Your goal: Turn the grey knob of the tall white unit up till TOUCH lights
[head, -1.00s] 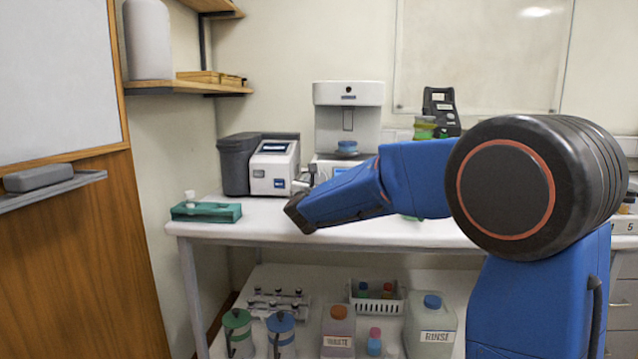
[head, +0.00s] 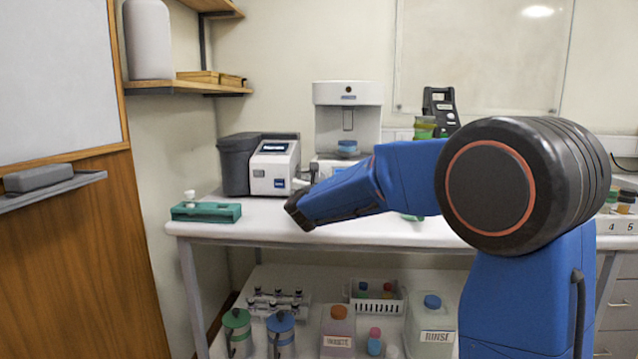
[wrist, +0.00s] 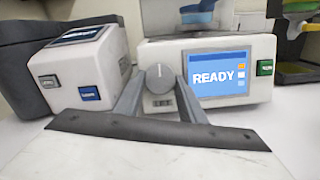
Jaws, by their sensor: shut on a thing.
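The tall white unit (head: 347,93) stands at the back of the bench. In the wrist view its base (wrist: 152,54) fills the middle, with a blue screen (wrist: 218,76) reading READY and a small orange mark beside the word. The grey knob (wrist: 159,78) is left of the screen, with a small dark label under it that I cannot read. My gripper (wrist: 160,82) is shut on the knob, one finger on each side. In the head view my arm hides the knob and most of the unit's lower front.
A white and dark grey instrument (head: 274,168) stands close on the left. A teal rack (head: 206,212) sits at the bench's left end. A dark device (head: 440,108) stands at the back right.

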